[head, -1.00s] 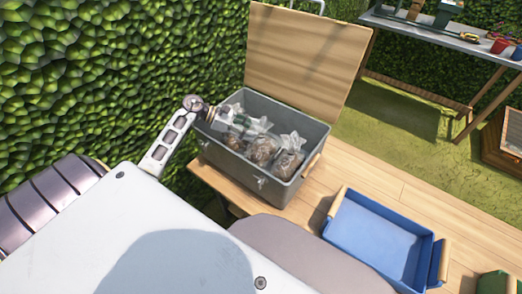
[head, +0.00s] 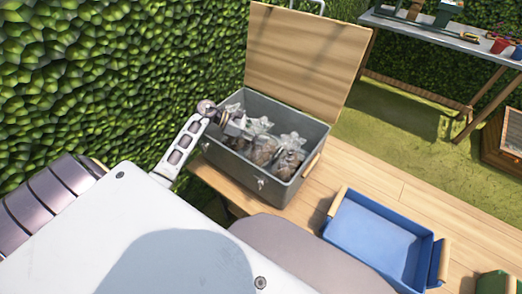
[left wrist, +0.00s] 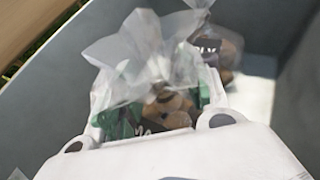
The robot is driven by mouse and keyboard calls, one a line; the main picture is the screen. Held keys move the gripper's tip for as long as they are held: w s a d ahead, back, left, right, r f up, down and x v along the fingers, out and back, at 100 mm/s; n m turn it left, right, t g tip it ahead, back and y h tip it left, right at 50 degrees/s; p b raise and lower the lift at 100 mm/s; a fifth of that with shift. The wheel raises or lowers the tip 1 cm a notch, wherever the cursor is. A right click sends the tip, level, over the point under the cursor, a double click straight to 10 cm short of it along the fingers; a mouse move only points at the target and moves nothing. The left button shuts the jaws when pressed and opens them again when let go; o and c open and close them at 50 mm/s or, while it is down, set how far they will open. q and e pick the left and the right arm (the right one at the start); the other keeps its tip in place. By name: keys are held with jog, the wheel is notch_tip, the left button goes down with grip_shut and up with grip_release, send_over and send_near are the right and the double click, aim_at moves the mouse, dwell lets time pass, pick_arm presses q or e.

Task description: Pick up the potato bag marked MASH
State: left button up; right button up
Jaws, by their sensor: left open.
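Several clear plastic bags of brown potatoes stand in a grey open box (head: 232,165). One bag (head: 289,158) is at the right end of the box, and another (head: 262,150) is left of it. My left gripper (head: 246,128) is open, inside the box at its left part. In the left wrist view a bag (left wrist: 140,50) lies between and beyond the green finger pads, with its clear top standing up. A second bag (left wrist: 228,48) is behind it to the right. Both show dark labels, but I cannot read which says MASH. My right gripper is out of view.
The box's wooden lid (head: 305,60) stands raised at the back. A blue tray (head: 375,240) sits empty on the wooden table (head: 350,175) to the right. A hedge (head: 90,70) rises at the left. A far table (head: 430,32) holds tools and pots.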

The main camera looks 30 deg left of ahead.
pick_arm(q)
grip_shut()
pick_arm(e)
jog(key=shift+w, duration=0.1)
pick_arm(q)
jog(key=shift+r, duration=0.1)
dwell(0.4)
